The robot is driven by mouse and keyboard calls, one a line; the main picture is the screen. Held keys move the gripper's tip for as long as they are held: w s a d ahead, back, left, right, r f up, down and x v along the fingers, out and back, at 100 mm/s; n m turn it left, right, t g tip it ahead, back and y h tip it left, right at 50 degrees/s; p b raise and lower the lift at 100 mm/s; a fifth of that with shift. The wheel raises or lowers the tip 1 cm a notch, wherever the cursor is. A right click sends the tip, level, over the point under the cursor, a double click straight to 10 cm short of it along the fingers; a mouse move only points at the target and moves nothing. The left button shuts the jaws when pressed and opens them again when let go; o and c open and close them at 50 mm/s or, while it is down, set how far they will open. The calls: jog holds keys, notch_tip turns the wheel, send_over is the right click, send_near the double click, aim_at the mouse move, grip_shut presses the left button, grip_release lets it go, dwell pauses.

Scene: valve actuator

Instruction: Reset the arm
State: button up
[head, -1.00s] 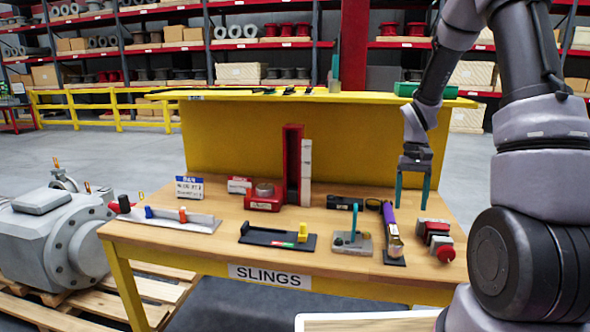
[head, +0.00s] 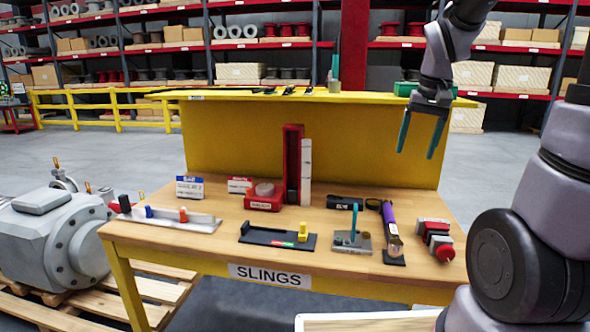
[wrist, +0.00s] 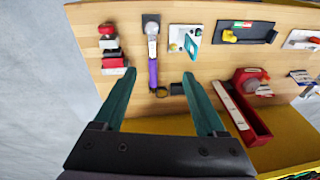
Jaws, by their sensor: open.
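My gripper (head: 418,137) is open and empty, with its two teal fingers apart and pointing down. It is in the air above the back right of the wooden table (head: 340,262), in front of the yellow back panel. In the wrist view the open fingers of my gripper (wrist: 165,100) show with nothing between them. The table lies below, with a purple-handled tool (wrist: 153,70) and a red and grey block (wrist: 111,50) past the fingertips.
The table holds a black plate with a yellow block (head: 303,232), a tall red holder (head: 293,165), a grey rail (head: 170,217) and a small grey plate (head: 352,242). A yellow shelf (head: 250,95) runs along the back. A grey valve body (head: 50,240) stands left.

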jog(key=s+a+r+t, duration=0.1)
jog(key=s+r+t, duration=0.1)
jog(key=s+r, duration=0.3)
jog(key=s+a+r+t+y, duration=0.1)
jog(key=s+a+r+t, duration=0.1)
jog(key=s, duration=0.5)
jog(key=shift+a+r+m+t, duration=0.25)
jog(key=shift+r+m+t, duration=0.25)
jog(key=shift+r, duration=0.9)
